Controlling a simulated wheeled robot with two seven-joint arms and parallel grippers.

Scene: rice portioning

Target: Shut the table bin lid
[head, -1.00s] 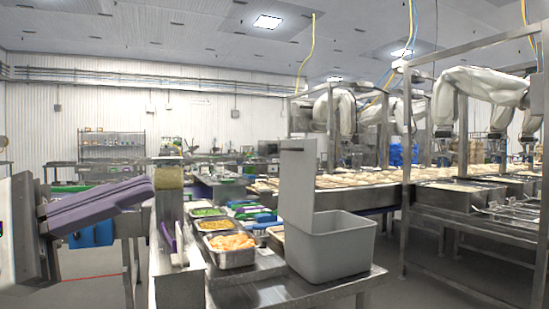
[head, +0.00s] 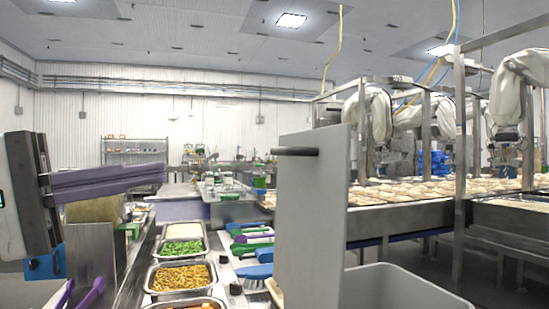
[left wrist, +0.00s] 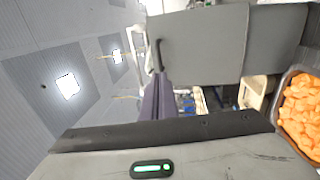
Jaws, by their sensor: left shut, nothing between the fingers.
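The table bin (head: 405,285) is a grey open box at the bottom right of the head view, cut off by the lower edge. Its flat grey lid (head: 318,225) stands upright at the bin's left side, with a dark bar handle (head: 296,151) near the top. My left gripper (head: 163,172) has purple fingers, shut and empty. It appears left of the lid and slightly below handle height, apart from it. In the left wrist view the lid (left wrist: 205,45) and handle (left wrist: 158,55) lie just beyond the purple fingers (left wrist: 155,100). My right gripper is not in view.
Food pans, with green pieces (head: 183,247) and yellow pieces (head: 180,277), line the counter left of the lid. A blue brush (head: 255,272) and green-handled tools (head: 250,238) lie between. A metal frame (head: 462,150) and food-laden conveyor (head: 400,193) stand behind.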

